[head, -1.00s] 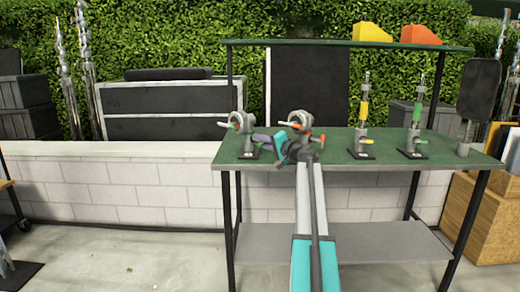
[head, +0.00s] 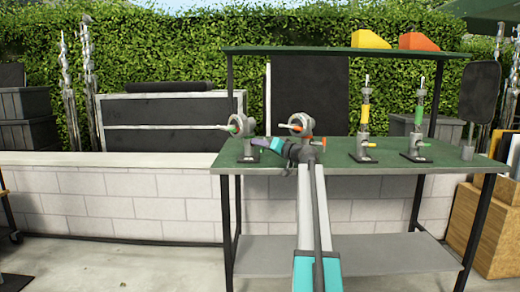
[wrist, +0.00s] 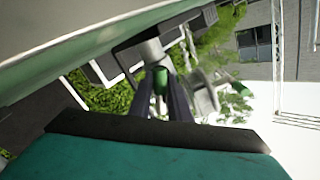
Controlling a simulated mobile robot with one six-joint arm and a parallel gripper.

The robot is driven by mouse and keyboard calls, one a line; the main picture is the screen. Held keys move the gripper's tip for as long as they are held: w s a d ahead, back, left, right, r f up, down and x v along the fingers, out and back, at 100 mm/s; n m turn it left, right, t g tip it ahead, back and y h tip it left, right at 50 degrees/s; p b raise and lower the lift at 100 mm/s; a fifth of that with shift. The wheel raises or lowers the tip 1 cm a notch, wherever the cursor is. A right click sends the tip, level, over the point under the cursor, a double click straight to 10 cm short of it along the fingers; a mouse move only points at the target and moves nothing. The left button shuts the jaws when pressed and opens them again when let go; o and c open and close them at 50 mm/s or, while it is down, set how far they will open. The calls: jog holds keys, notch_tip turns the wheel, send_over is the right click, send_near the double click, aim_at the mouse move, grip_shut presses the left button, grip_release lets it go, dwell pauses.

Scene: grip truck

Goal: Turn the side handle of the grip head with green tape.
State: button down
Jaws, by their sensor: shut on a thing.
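In the wrist view my gripper (wrist: 163,100) is shut on the green side handle (wrist: 160,77), which sits between the two dark fingers. The round disc of the head (wrist: 204,96) shows just right of the fingers. In the head view the handle is hidden by the fingers.
A similar head with orange tape (head: 299,124) stands close behind my wrist. Posts with yellow tape (head: 365,115) and green tape (head: 419,115) stand farther right. A shelf (head: 300,50) with yellow and orange wedges spans above. A block wall (head: 110,200) lies to the left.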

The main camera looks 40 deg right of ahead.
jog(key=shift+d, duration=0.1)
dwell(0.3)
jog(key=c, duration=1.6)
grip_release()
jog(key=shift+c, duration=0.2)
jog(key=shift+s, duration=0.15)
jog(key=s+d+p, duration=0.1)
jog(key=s+p, duration=0.2)
jog(key=s, duration=1)
jog(key=shift+s, duration=0.3)
